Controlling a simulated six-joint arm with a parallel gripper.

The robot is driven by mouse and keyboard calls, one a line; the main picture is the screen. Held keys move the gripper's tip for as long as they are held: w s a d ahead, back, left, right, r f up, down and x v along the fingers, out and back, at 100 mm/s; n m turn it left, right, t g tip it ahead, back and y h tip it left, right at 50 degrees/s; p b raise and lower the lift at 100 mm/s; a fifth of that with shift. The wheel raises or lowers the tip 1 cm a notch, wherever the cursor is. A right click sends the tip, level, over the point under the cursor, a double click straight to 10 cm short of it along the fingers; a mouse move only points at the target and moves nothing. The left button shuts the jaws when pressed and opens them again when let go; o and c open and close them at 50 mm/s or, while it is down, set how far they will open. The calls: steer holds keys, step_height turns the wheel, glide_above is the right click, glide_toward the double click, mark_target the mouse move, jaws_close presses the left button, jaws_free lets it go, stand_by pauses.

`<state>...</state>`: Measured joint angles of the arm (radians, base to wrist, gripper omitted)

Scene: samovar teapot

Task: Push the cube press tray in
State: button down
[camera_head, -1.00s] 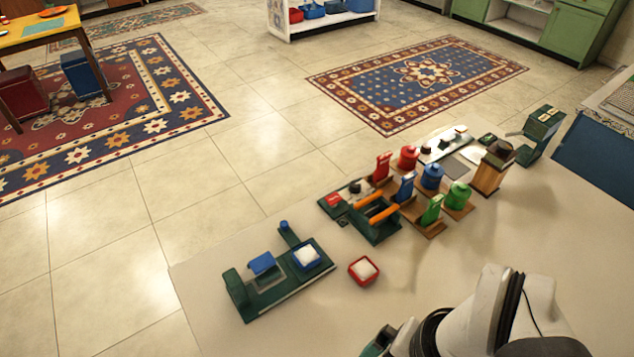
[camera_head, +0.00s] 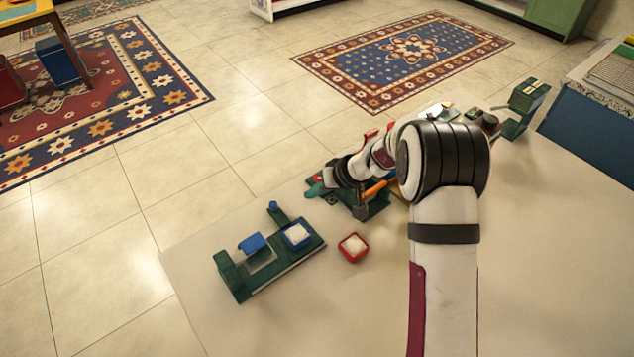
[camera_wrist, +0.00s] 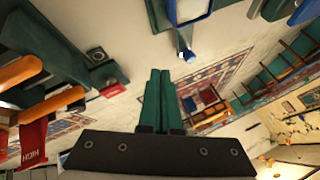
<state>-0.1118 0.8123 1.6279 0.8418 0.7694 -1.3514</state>
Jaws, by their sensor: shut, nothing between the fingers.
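The cube press (camera_head: 235,280) is a dark green base with a raised blue part (camera_head: 251,243) on its left half. Its blue tray (camera_head: 287,241) holds white contents and sits on the right half of the base. A blue knob (camera_head: 272,205) stands on a green arm behind the tray. My gripper (camera_head: 314,189) is behind and right of the press, beside the orange-handled device, apart from the tray. In the wrist view its green fingers (camera_wrist: 160,98) are together and empty. A blue-tipped part (camera_wrist: 188,55) shows ahead of them at the top.
A red box with white contents (camera_head: 353,247) stands right of the press. The orange-handled green device (camera_head: 374,190) is close to my gripper and also shows at left in the wrist view (camera_wrist: 25,72). My arm hides much of the table's right side. The front of the table is clear.

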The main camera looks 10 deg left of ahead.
mark_target(278, 206)
steer(key=x, duration=0.5)
steer(key=shift+s+a+f, duration=0.1)
steer(key=shift+s+a, duration=0.05)
steer(key=shift+a, duration=0.15)
steer(key=a, duration=0.1)
steer(key=s+a, duration=0.1)
steer(key=shift+a, duration=0.55)
steer(key=shift+s+a, duration=0.1)
steer(key=s+a, duration=0.8)
steer(key=shift+s, duration=0.1)
steer(key=shift+a, duration=0.1)
